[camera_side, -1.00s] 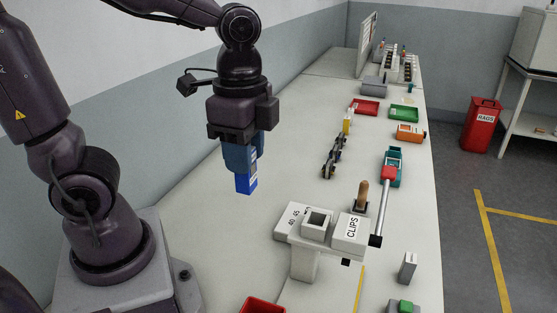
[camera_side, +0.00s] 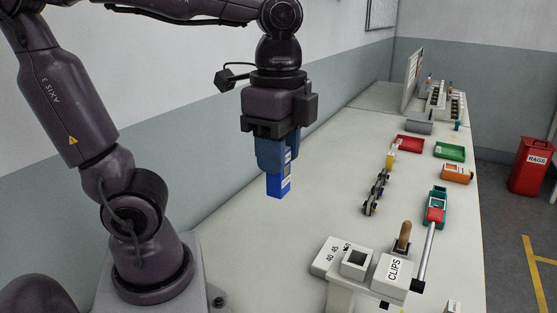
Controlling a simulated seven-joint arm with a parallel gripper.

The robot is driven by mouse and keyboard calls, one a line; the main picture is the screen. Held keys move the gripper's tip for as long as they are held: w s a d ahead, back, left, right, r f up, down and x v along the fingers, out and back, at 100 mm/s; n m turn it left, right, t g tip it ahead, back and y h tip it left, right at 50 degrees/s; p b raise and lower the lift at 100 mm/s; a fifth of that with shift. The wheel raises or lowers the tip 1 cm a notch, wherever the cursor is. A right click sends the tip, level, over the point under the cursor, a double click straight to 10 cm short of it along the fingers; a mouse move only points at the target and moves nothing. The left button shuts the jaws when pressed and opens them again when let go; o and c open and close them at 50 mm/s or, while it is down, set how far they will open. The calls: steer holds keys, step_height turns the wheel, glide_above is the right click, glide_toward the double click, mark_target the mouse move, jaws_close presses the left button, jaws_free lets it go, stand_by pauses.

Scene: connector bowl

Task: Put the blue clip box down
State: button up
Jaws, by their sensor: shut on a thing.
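The blue clip box (camera_side: 279,184) hangs below my gripper (camera_side: 280,166), upright, with a pale label on its right side. My gripper points straight down and is shut on the upper part of the box. The blue fingers hide the box's top. The box appears held above the pale worktable (camera_side: 240,262), apart from it, left of the row of small parts.
A white stand with a square opening (camera_side: 356,260) and a CLIPS block (camera_side: 394,275) are at front right. Chain-like parts (camera_side: 375,193) lie right of my gripper. Red (camera_side: 412,145), green (camera_side: 449,151) and orange (camera_side: 456,174) trays sit farther right. The table's left-middle is clear.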

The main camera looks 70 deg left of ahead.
steer(key=shift+r, duration=0.15)
steer(key=w+a+f+n, duration=0.1)
steer(key=w+a+f, duration=0.5)
steer(key=a+f, duration=0.3)
steer(key=w+a+f+n, duration=0.1)
steer(key=w+a+f, duration=0.5)
steer(key=a+f, duration=0.3)
steer(key=shift+w+a+f+m, duration=0.35)
steer(key=shift+w+a+f, duration=0.6)
steer(key=shift+w+f, duration=1.5)
steer(key=shift+w+a+f+m, duration=0.3)
steer(key=shift+w+a+f, duration=0.7)
steer(key=shift+w+f, duration=1.45)
steer(key=shift+w+a+f+m, duration=0.35)
steer(key=shift+w+a+f, duration=0.6)
steer(key=shift+w+f, duration=1.5)
steer(key=shift+w+r, duration=0.35)
steer(key=shift+w, duration=0.1)
